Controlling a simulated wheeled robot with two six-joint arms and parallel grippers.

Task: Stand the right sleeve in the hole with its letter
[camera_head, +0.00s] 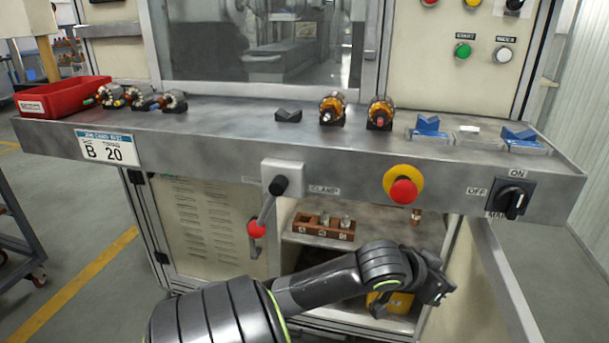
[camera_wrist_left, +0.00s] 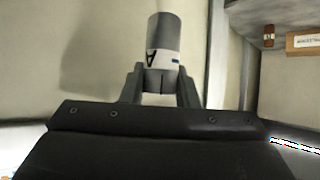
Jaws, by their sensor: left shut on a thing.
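My left gripper (camera_head: 438,288) is in front of the lower shelf, right of the wooden rack. In the left wrist view the left gripper (camera_wrist_left: 160,82) is shut on a grey metal sleeve (camera_wrist_left: 164,30). The sleeve has a white band with what looks like a turned letter A and a blue mark. I cannot make out this sleeve in the head view. The wooden rack (camera_head: 308,229) stands on the lower shelf with lettered labels too small to read surely. My right gripper is not in view.
A job card (camera_head: 107,149) on the bench front reads B 20. A clamp lever (camera_head: 268,205) with a red knob hangs left of the rack. A red emergency button (camera_head: 403,190) sits above the shelf.

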